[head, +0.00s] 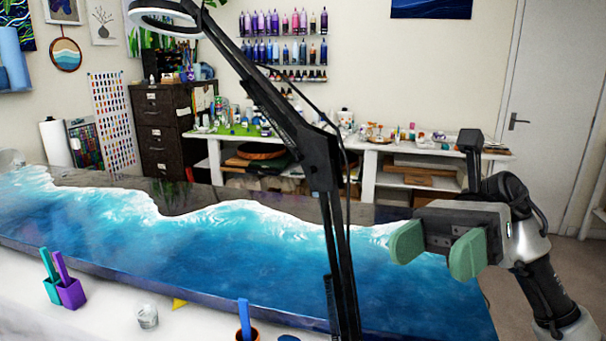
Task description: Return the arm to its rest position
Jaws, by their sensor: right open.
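My right gripper (437,248) is at the right of the head view, above the right end of the blue resin table (250,255). Its two green padded fingers are apart, with nothing between them. My right arm (548,295) comes in from the lower right. My left gripper is not in view.
A black lamp arm (322,165) with a white ring lamp (166,14) crosses the middle, left of my right gripper. Teal and purple cups (71,293), a clear cup (147,317) and an orange-brown cup (247,334) stand along the near edge. White shelves (385,165) stand behind.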

